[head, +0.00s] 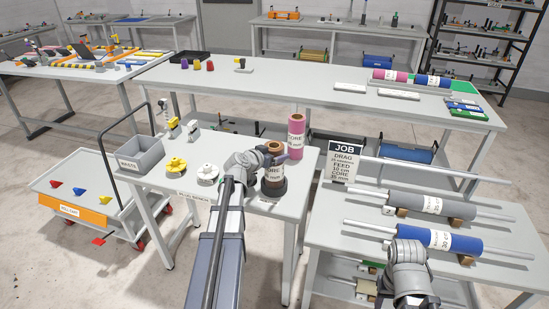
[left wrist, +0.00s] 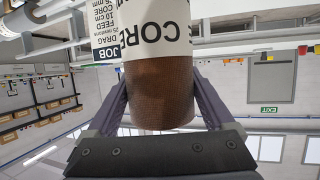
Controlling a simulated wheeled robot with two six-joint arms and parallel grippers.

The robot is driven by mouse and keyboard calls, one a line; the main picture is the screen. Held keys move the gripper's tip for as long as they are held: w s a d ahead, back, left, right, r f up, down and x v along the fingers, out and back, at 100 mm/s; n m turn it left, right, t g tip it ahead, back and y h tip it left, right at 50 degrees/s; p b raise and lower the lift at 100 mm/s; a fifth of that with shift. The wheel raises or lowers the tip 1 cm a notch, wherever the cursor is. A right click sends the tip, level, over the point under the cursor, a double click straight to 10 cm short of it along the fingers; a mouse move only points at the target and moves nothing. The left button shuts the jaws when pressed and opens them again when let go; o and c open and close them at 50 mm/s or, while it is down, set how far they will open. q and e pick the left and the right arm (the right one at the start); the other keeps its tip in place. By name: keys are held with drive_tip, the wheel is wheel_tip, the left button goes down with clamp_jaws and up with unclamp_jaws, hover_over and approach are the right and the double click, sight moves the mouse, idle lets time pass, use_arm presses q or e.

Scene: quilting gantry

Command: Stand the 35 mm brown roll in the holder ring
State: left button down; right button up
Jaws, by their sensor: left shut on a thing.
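The brown roll (head: 275,150) stands upright on the near left table, with a white CORE label around its lower part. Its foot is at the dark holder ring (head: 272,190); I cannot tell whether it is fully seated inside. My left gripper (head: 278,157) is shut on the roll's upper part. In the left wrist view the brown roll (left wrist: 160,92) sits between both fingers, its label beyond them; the ring is not visible there. My right arm shows at the lower right of the head view, but its fingers do not show.
A pink roll (head: 296,140) stands just behind the brown one. Yellow (head: 176,165) and white (head: 207,173) spools and a grey waste bin (head: 141,154) are to the left. The JOB sign (head: 344,160) and a table with grey (head: 430,204) and blue (head: 440,240) rolls on rods are right.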

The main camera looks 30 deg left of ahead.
use_arm(q)
drive_tip(key=shift+f+b, duration=0.2)
drive_tip(key=shift+b, duration=0.1)
unclamp_jaws()
drive_tip(key=shift+r, duration=0.1)
drive_tip(key=shift+s+r+p, duration=0.1)
drive_tip(key=shift+r+p, duration=0.25)
drive_tip(key=shift+p, duration=0.15)
drive_tip(key=p+v, duration=0.4)
drive_tip(key=v, duration=0.7)
drive_tip(key=shift+s, duration=0.4)
